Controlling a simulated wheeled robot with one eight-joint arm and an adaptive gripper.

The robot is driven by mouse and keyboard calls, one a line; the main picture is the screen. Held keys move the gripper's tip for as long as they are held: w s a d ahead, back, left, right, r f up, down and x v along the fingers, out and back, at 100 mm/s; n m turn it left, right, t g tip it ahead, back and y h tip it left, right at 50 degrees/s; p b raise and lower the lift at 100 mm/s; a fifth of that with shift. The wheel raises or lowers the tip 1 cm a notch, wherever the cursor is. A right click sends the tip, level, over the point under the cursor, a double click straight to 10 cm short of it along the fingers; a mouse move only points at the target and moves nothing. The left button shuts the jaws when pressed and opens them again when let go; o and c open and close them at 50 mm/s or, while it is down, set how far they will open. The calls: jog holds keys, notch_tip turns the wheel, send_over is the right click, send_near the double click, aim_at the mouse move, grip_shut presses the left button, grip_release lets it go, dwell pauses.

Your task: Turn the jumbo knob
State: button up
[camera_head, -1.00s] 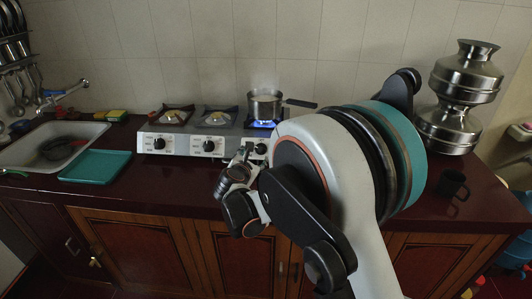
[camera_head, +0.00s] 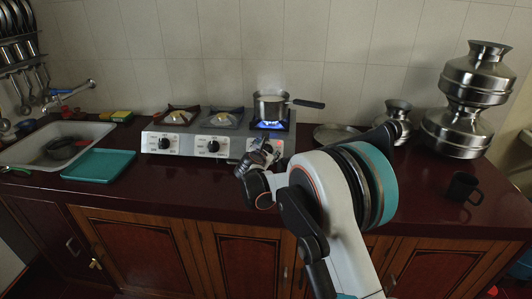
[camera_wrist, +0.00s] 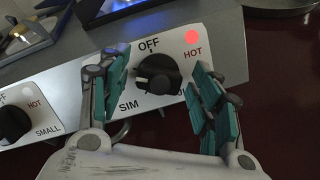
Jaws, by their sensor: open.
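The jumbo knob (camera_wrist: 157,74) is the black round knob at the right end of the stove front. I cannot tell whether either touches. In the head view my gripper (camera_head: 254,155) covers that knob. The stove (camera_head: 215,143) has a lit blue flame at its right burner.
A steaming steel pot (camera_head: 271,104) stands on the right burner, its handle pointing right. The small knob (camera_wrist: 13,122) is left of my gripper. Metal vessels (camera_head: 467,104) and a dark mug (camera_head: 461,188) stand at the right. A teal tray (camera_head: 98,165) lies by the sink.

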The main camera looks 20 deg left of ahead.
jog(key=c, duration=1.1)
jog(key=shift+o, duration=0.2)
jog(key=shift+m, duration=0.3)
jog(key=m+h+p, duration=0.1)
jog(key=m, duration=0.5)
jog(key=shift+g, duration=0.3)
jog(key=m+g+p, duration=0.1)
jog(key=m, duration=0.4)
jog(key=shift+m+h, duration=0.4)
